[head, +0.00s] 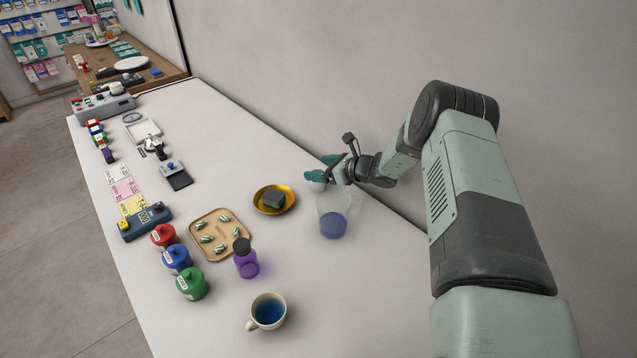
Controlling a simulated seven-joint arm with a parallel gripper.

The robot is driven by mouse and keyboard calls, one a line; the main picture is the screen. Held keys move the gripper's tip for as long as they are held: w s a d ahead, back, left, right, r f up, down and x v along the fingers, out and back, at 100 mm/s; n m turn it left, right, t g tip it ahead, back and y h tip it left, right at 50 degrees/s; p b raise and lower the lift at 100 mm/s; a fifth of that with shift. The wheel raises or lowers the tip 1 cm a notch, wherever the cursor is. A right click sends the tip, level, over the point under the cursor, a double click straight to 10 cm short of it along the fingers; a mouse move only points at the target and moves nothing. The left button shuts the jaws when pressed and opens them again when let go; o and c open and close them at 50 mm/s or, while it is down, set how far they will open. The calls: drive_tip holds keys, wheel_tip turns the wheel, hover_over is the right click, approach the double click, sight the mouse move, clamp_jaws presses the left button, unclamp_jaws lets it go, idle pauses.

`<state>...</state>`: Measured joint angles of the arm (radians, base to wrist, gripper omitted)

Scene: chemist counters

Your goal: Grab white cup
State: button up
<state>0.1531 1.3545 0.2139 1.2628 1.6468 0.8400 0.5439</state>
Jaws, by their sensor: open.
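A white, cream-toned cup (267,311) stands upright near the front of the white counter, with blue liquid inside and its handle toward the lower left. My gripper (318,168) is open and empty, with teal fingertips. In the picture it is above and behind a clear beaker (333,222) of blue-violet liquid, well apart from the cup. Nothing hides the cup.
A purple bottle (246,260) stands just behind the cup. Green (192,285), blue (178,259) and red (164,237) jars line the left. A wooden tray (236,217) and yellow dish (290,203) lie farther back. The counter (345,300) right of the cup is clear.

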wheel_tip(320, 180, down, 3)
drive_tip(key=shift+r, duration=0.1)
drive_tip(key=shift+x, duration=1.2)
drive_tip(key=shift+w+a+f, duration=0.2)
drive_tip(key=shift+a+f, duration=0.05)
drive_tip(key=shift+f, duration=0.05)
drive_tip(key=c, duration=1.1)
